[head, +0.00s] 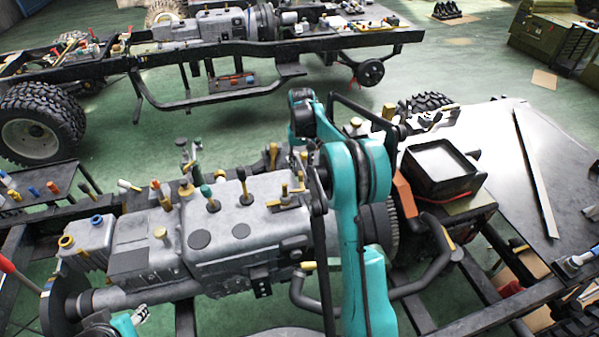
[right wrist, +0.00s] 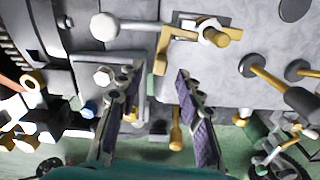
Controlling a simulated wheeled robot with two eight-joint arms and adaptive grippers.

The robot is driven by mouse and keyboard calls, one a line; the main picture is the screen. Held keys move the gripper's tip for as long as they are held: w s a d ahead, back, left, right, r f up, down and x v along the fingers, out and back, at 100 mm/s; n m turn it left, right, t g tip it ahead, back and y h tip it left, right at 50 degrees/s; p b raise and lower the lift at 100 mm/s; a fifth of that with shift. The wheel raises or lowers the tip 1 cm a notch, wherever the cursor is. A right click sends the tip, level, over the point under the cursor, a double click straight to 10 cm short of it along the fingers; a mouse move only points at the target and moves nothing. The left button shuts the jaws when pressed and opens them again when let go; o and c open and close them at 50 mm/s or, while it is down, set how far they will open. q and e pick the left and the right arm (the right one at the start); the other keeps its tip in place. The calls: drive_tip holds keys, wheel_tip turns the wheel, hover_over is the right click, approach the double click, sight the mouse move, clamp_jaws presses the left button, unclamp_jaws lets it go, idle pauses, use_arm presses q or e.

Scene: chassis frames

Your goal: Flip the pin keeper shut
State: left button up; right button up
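The pin keeper appears to be the yellow angled bracket (right wrist: 163,48) beside a pale pin with a yellow bar (right wrist: 214,36) on the grey gearbox casing. In the head view the small yellow fitting (head: 284,194) on top of the casing looks like the same assembly. My right gripper (right wrist: 158,74) is open and empty in the right wrist view; the bracket lies just past its fingertips, with no clear contact. In the head view my right arm hides part of this area. My left gripper (head: 140,314) shows only partly at the lower left edge; its fingers are unclear.
The grey gearbox (head: 240,225) carries several upright knobs, including a yellow-stemmed lever (head: 243,184). A black open box (head: 440,168) stands to the right, before a grey worktop (head: 530,180). Another chassis (head: 200,50) stands behind, with green floor (head: 150,135) between.

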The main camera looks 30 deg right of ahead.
sight(299, 173)
wheel_tip(299, 173, down, 4)
drive_tip(key=shift+w+f+b, duration=0.1)
drive_tip(key=shift+b, duration=0.25)
drive_tip(key=shift+f, duration=0.35)
clamp_jaws()
drive_tip(key=shift+a, duration=0.1)
drive_tip(key=shift+a+n, duration=0.25)
drive_tip(key=shift+n, duration=0.55)
